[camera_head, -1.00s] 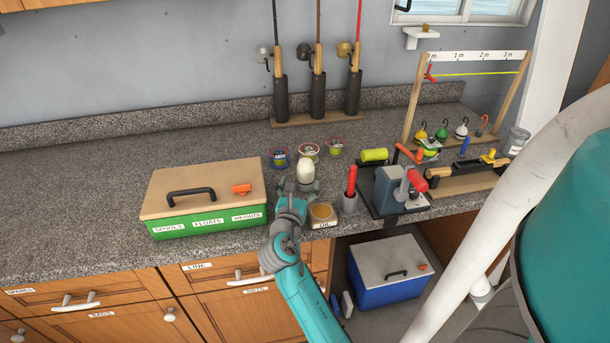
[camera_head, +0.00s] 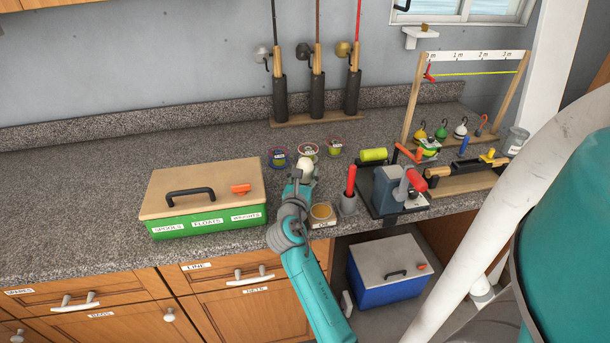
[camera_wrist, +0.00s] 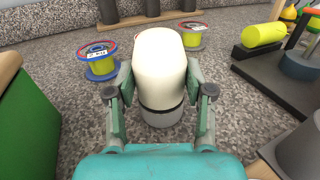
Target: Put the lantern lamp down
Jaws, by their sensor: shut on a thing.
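The lantern lamp (camera_head: 304,169) is a cream, rounded cylinder. In the wrist view the lamp (camera_wrist: 160,70) stands upright with a dark band and a grey base. My gripper (camera_head: 302,182) is shut on it, one finger on each side; the fingers show clearly in the wrist view (camera_wrist: 160,92). The lamp's base is at or close above the speckled worktop (camera_head: 110,180); I cannot tell whether it touches. In the head view my gripper hides its lower part.
Line spools, one with a blue rim (camera_head: 279,158), stand just behind the lamp. A green box with a tan lid (camera_head: 205,190) is at left. Rods stand behind.

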